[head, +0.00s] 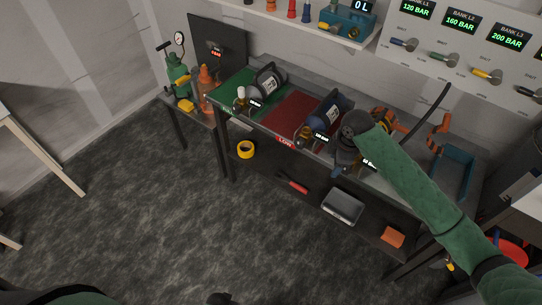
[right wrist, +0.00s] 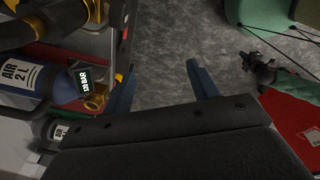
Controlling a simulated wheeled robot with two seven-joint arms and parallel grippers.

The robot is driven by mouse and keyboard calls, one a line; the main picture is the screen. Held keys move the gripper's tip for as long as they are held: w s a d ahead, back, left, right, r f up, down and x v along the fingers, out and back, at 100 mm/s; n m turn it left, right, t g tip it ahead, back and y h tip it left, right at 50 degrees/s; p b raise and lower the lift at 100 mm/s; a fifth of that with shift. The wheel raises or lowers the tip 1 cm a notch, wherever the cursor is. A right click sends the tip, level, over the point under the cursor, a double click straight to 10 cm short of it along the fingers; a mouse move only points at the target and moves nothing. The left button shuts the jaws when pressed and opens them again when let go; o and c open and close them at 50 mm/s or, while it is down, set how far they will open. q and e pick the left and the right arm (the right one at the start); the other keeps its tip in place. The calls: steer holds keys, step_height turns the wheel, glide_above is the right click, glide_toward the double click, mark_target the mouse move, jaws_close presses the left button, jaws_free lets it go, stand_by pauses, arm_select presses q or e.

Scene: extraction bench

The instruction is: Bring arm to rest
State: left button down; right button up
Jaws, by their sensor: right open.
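My right arm in its green sleeve reaches in from the right in the head view. Its gripper (head: 341,168) hangs over the front edge of the bench (head: 236,125), near the right-hand cylinder. In the right wrist view the two blue fingers of this gripper (right wrist: 160,72) stand wide apart with only floor between them. A dark end piece at the bottom edge of the head view, probably my left gripper (head: 220,298), is mostly cut off, and its fingers cannot be made out.
A blue air cylinder (head: 331,108) lies on the red zone (head: 283,119); a grey one (head: 267,80) lies on the green zone (head: 232,91). Yellow tape (head: 246,149) and a grey box (head: 343,206) are on the lower shelf. The floor in front is clear.

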steer(key=s+a+f+m+t+y, duration=0.1)
steer(key=s+a+f+m, duration=0.15)
steer(key=s, duration=0.45)
steer(key=s+a+f+m+t, duration=0.1)
steer(key=s+a+m, duration=0.1)
steer(key=s+m, duration=0.35)
steer(key=s+d+m+h, duration=0.1)
steer(key=s+d+m, duration=0.35)
steer(key=s, duration=0.55)
steer(key=s+d+m+h, duration=0.1)
steer(key=s+d+m, duration=0.2)
steer(key=s+d, duration=0.45)
steer(key=a+f+b, duration=0.2)
steer(key=f+b, duration=0.1)
steer(key=f, duration=1.4)
steer(key=a+f+b, duration=0.2)
steer(key=f+b, duration=0.1)
steer(key=f, duration=1.3)
steer(key=s+f+b, duration=0.2)
steer(key=s+f, duration=0.2)
steer(key=f, duration=0.8)
steer(key=s+f+g+b, duration=0.1)
steer(key=s+f+b, duration=0.1)
steer(key=f, duration=1.1)
steer(key=shift+s+f, duration=0.25)
steer(key=shift+s, duration=0.6)
steer(key=shift+w+d, duration=0.1)
steer(key=shift+d, duration=0.05)
